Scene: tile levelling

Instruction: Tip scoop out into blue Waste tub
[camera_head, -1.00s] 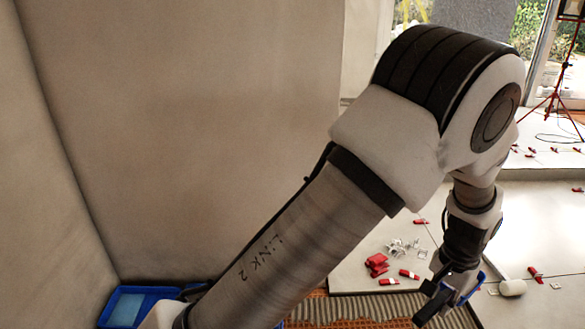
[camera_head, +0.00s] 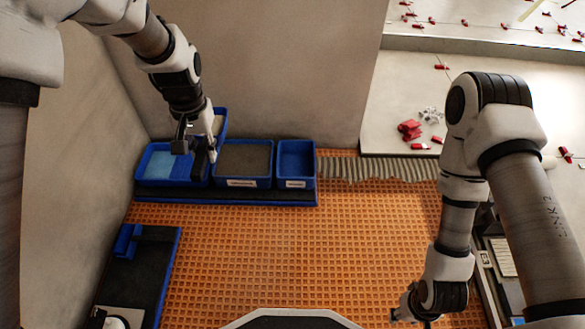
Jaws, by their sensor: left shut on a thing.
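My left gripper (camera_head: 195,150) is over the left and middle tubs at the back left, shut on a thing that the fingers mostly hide. A blue and pale shape (camera_head: 219,124) right beside it may be the scoop; I cannot tell for sure. Three blue tubs stand in a row: a left one (camera_head: 143,178) with pale blue inside, a middle one (camera_head: 243,183) with grey-brown material, and a smaller right one (camera_head: 296,183) that looks empty. Their labels are too small to read, so I cannot tell which is Waste. My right gripper (camera_head: 402,306) is low at the right; its jaws are unclear.
The tubs stand on a dark board against the wall. A dark tray (camera_head: 150,265) with a blue block is at the left. Orange matting (camera_head: 280,240) fills the middle and is clear. Pale tiles (camera_head: 400,85) with red clips lie at the back right.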

